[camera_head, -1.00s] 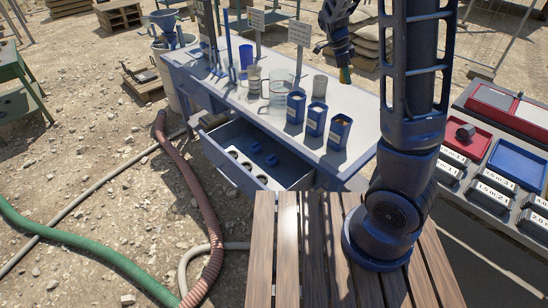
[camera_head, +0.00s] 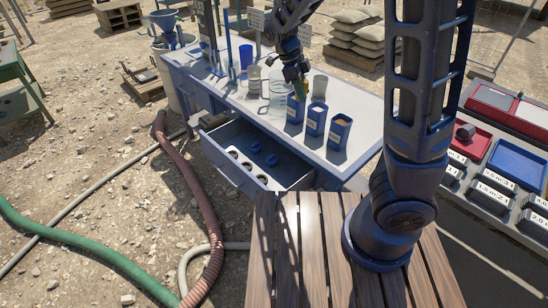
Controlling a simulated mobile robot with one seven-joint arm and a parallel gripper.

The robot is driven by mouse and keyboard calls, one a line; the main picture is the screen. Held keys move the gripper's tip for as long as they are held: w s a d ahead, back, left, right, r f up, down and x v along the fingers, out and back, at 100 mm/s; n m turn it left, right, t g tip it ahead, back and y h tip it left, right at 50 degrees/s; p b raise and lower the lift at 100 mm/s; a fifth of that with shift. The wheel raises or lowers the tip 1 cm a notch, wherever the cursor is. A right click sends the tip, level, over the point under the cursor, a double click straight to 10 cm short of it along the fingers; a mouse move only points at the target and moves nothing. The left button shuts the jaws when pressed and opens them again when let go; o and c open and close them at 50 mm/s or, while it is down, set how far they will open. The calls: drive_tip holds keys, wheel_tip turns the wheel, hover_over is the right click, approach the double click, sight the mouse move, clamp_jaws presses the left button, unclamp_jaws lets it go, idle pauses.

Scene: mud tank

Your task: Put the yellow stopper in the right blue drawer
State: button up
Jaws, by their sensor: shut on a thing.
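My gripper (camera_head: 298,80) is above the blue workbench, pointing down, over the leftmost of the blue square cups. It is shut on a small yellow-green thing, seemingly the yellow stopper (camera_head: 303,95); the fingers hide most of it. The right blue drawer (camera_head: 229,173) is pulled open at the front of the bench, below and left of my gripper.
Blue square cups (camera_head: 315,121) stand near the bench's front edge, with a clear glass vessel (camera_head: 277,88) and a grey cup (camera_head: 319,88) nearby. A slatted wooden table (camera_head: 310,245) is in front. A red hose (camera_head: 193,185) lies on the ground at left.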

sight(289, 186)
drive_tip(key=s+a, duration=0.3)
drive_tip(key=f, duration=4.2)
drive_tip(key=shift+s+d+f, duration=0.15)
drive_tip(key=shift+d+f, duration=0.1)
drive_tip(key=shift+f, duration=0.1)
drive_tip(key=o, duration=0.5)
drive_tip(key=shift+f, duration=0.15)
drive_tip(key=o, duration=0.5)
